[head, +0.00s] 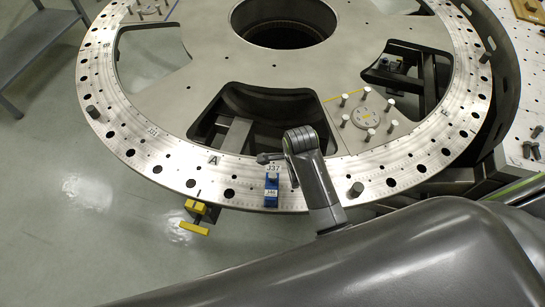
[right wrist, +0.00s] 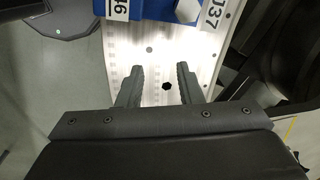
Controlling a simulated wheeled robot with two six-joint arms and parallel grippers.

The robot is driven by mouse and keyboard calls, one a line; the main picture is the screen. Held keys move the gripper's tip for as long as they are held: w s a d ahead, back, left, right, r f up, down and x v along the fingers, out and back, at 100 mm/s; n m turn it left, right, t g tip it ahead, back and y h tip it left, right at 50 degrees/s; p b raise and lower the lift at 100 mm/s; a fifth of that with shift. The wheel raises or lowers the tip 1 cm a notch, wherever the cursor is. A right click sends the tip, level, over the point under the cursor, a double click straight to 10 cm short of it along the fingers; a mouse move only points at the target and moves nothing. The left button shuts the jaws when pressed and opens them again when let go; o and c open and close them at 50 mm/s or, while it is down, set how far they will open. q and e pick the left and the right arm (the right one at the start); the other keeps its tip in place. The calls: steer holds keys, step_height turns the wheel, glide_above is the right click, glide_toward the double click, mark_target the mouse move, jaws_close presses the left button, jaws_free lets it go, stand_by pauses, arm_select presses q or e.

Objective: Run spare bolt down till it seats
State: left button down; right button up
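The turret plate (head: 140,135) is a large pale metal ring with many holes. My right gripper (head: 268,158) is over its near side, beside the mark J37. In the right wrist view its two fingers (right wrist: 159,78) are apart with nothing gripped, and a dark hole (right wrist: 166,87) shows between them. Dark bolts stand on the ring (head: 356,189); I cannot tell which is the spare bolt. My left gripper is out of view.
A yellow clamp (head: 196,207) hangs on the near rim. A round flange (head: 366,117) is ringed by upright bolts. Loose dark bolts (head: 531,150) lie on a perforated table at the right. Wide openings cut the plate. A grey shelf (head: 35,40) stands at the top left.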

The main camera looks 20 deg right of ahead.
mark_target(272, 174)
steer(key=w+a+r+m, duration=0.4)
steer(key=a+m, duration=0.1)
steer(key=shift+w+a+r+g+p, duration=0.1)
steer(key=shift+r+g+p, duration=0.2)
steer(key=shift+g, duration=0.1)
step_height(272, 174, down, 7)
steer(key=shift+f, duration=0.15)
steer(key=shift+r+n, duration=0.2)
steer(key=shift+n, duration=1.3)
steer(key=n, duration=0.5)
steer(key=shift+n, duration=0.3)
steer(key=n, duration=0.9)
steer(key=shift+n, duration=0.3)
steer(key=n, duration=0.8)
steer(key=shift+n, duration=0.4)
steer(key=n, duration=0.8)
steer(key=shift+n, duration=0.3)
